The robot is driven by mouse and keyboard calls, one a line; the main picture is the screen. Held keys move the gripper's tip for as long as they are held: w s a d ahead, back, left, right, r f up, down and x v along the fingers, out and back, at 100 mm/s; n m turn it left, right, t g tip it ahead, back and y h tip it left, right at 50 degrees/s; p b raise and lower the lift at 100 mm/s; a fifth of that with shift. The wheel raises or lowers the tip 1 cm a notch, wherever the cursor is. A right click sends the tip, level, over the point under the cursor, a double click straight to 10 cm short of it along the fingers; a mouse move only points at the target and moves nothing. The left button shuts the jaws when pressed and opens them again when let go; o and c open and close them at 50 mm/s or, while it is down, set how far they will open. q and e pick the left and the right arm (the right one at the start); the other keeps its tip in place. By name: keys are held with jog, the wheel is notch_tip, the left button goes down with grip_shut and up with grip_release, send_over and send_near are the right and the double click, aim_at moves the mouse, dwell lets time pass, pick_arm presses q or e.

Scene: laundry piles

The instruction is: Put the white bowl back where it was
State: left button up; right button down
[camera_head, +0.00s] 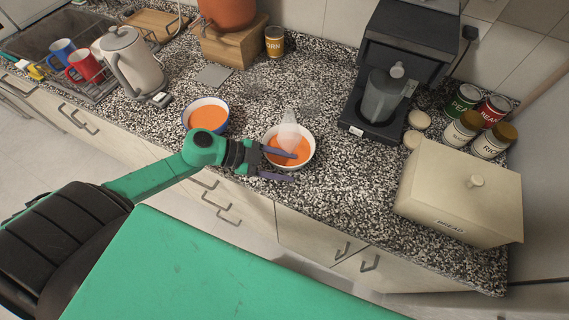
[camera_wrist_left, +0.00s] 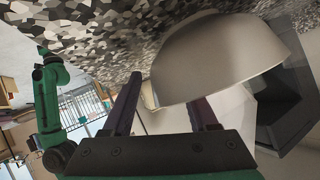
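The white bowl (camera_head: 312,152) holds orange soup and stands upright near the front edge of the speckled counter. A pale translucent plume rises over it. My left gripper (camera_head: 279,165) is open at the bowl's front left. In the head view one finger crosses over the soup and the other lies outside, in front of the bowl. In the left wrist view the bowl's pale outer wall (camera_wrist_left: 220,58) is just beyond the open left gripper (camera_wrist_left: 165,104), its rim near the right finger; contact cannot be told. My right gripper is not in view.
A blue-rimmed soup bowl (camera_head: 207,115) stands to the left. A kettle (camera_head: 133,62) and mug rack are farther left. A coffee machine (camera_head: 405,55), several cans and a bread box (camera_head: 458,197) stand right. The counter (camera_head: 345,205) right of the white bowl is clear.

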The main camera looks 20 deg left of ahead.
pick_arm(q)
jog(key=shift+r, duration=0.15)
jog(key=shift+s+a, duration=0.1)
jog(key=shift+a, duration=0.2)
jog(key=p+v, duration=0.1)
jog(key=v, duration=1)
jog(key=shift+a+r, duration=0.15)
